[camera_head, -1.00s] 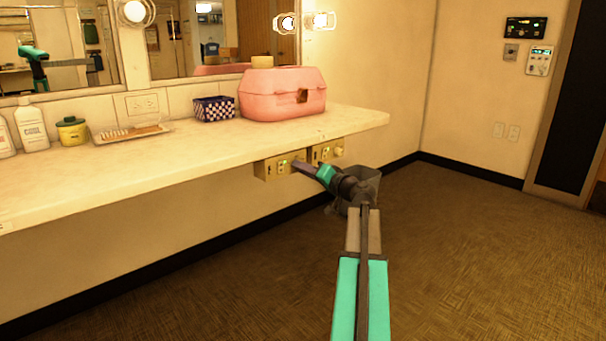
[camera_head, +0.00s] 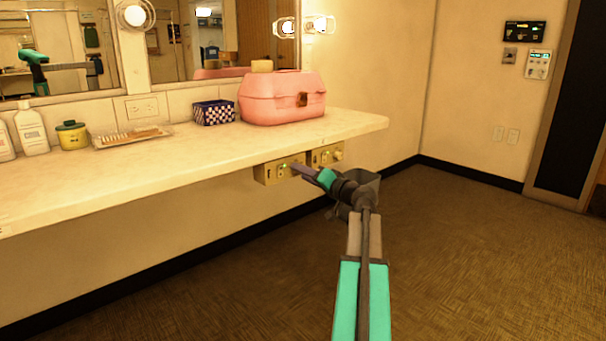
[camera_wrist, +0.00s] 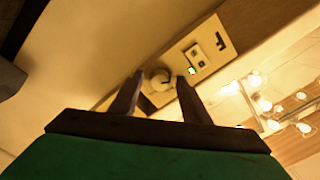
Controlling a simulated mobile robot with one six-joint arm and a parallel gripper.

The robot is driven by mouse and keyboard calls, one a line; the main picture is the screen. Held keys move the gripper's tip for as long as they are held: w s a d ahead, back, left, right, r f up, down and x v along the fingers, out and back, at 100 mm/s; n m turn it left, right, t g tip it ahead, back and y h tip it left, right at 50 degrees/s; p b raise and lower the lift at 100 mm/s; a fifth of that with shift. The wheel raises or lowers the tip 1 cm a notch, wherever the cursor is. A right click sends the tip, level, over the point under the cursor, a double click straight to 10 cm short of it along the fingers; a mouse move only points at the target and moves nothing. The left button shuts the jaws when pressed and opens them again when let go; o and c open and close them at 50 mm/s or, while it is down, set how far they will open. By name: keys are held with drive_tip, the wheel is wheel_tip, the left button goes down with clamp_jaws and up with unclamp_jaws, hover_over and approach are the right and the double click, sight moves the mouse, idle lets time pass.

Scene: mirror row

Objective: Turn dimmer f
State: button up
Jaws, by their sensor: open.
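Dimmer f is a brass box (camera_head: 265,173) under the counter's front edge in the head view. In the wrist view its plate (camera_wrist: 212,44) bears a dark F, a light switch (camera_wrist: 197,57), a small lit green lamp and a round pale knob (camera_wrist: 158,79). My gripper (camera_wrist: 160,75) is open, with one finger on each side of the knob in the picture. I cannot tell whether they touch it. In the head view my gripper (camera_head: 294,168) reaches the box from the right, and its fingers hide the knob there.
The floor at right is clear.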

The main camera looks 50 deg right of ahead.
drive_tip(key=s+a+p, duration=0.1)
drive_tip(key=s+p, duration=0.3)
drive_tip(key=s, duration=0.9)
drive_tip(key=shift+s, duration=0.15)
